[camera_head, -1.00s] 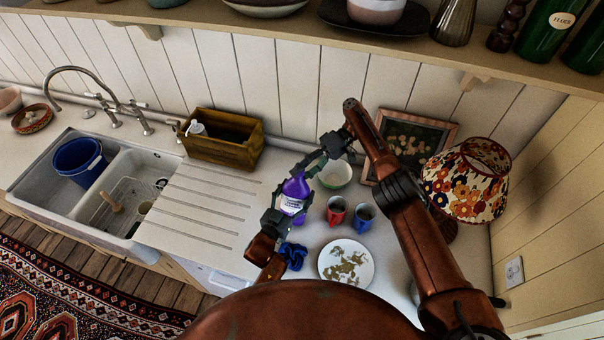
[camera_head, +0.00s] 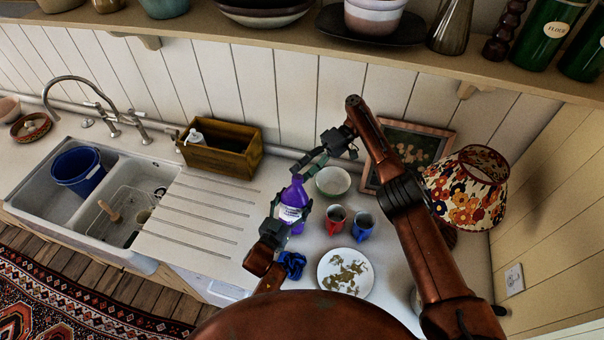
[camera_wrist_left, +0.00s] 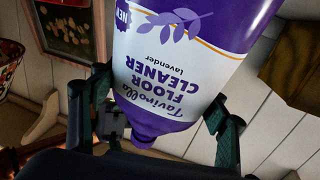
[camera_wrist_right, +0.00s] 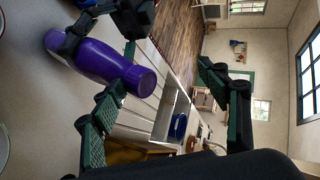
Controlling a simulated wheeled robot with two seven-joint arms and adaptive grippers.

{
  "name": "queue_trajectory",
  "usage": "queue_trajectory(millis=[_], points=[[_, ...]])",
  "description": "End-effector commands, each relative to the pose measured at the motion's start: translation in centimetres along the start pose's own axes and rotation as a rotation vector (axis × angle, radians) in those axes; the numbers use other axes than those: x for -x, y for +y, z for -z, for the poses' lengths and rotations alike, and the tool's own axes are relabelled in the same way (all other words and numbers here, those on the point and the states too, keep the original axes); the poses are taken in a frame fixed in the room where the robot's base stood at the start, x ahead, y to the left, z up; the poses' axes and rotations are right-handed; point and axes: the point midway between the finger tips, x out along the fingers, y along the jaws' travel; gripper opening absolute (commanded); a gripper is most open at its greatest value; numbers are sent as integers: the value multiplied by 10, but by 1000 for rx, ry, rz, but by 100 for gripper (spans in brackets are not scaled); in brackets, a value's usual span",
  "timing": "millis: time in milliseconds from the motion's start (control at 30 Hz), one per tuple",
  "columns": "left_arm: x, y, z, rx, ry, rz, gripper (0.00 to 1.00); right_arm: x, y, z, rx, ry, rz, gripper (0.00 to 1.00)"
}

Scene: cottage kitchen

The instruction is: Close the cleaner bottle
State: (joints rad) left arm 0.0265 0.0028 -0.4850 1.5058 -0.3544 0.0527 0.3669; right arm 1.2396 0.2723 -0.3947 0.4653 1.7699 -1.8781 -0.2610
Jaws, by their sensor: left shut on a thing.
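The purple floor cleaner bottle (camera_head: 291,214) stands on the counter, with its label facing my left wrist camera (camera_wrist_left: 170,70). My left gripper (camera_head: 287,221) is shut around the bottle's lower body from the front. My right gripper (camera_head: 306,172) is just beyond the bottle's top, with its fingers spread and nothing between them.
A red cup (camera_head: 335,220), a blue cup (camera_head: 362,225) and a green-white bowl (camera_head: 333,181) stand right of the bottle. A wooden box (camera_head: 220,163) is behind left; the drainboard is clear.

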Motion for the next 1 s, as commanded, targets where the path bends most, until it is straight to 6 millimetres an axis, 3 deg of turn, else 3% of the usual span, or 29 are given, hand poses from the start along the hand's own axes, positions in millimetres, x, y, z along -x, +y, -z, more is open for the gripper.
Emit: queue_trajectory(millis=[167,267,333,700,1000], points=[[1,0,-3,0,-6,1,1,18,5,-1,51,-6,-68,53],[1,0,-2,0,-4,1,1,16,-1,3,201,-38,-100,46],[0,0,-1,0,-3,0,1,18,-4,6,343,-72,-135,42],[0,0,0,0,-1,0,1,26,-22,19,1195,-371,-252,42],[0,0,0,0,0,0,1,30,-35,25,1849,-718,-183,42]])
